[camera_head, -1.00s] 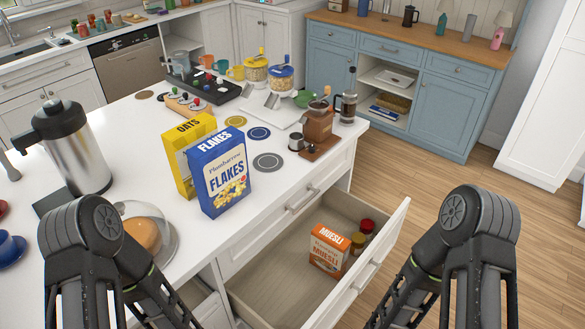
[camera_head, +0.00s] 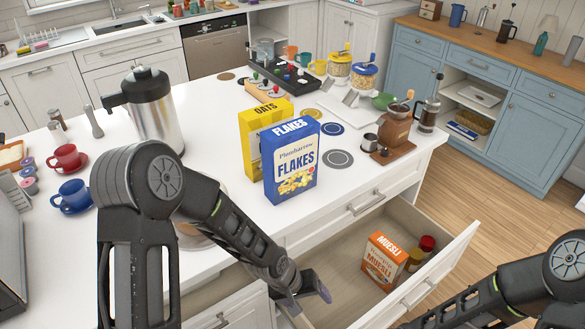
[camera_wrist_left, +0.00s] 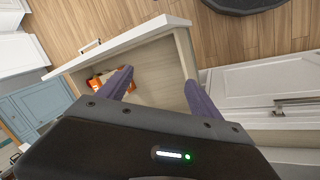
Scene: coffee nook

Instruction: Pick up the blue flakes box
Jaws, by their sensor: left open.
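The blue flakes box (camera_head: 292,162) stands upright on the white island counter in the head view, in front of and beside the yellow oats box (camera_head: 262,128). My left gripper (camera_head: 312,296) is below and in front of the flakes box, near the counter's front edge and the open drawer. It is open and empty, apart from the flakes box. In the left wrist view its two fingers (camera_wrist_left: 160,92) are spread with the drawer beyond them, and the flakes box is not seen there. My right arm shows at the lower right of the head view, but its gripper is out of view.
An open drawer (camera_head: 345,262) holds an orange muesli box (camera_head: 383,259) and small jars. A coffee grinder (camera_head: 394,132) stands right of the flakes box. A steel urn (camera_head: 152,108) and cups are at the left. Bare counter lies left of the boxes.

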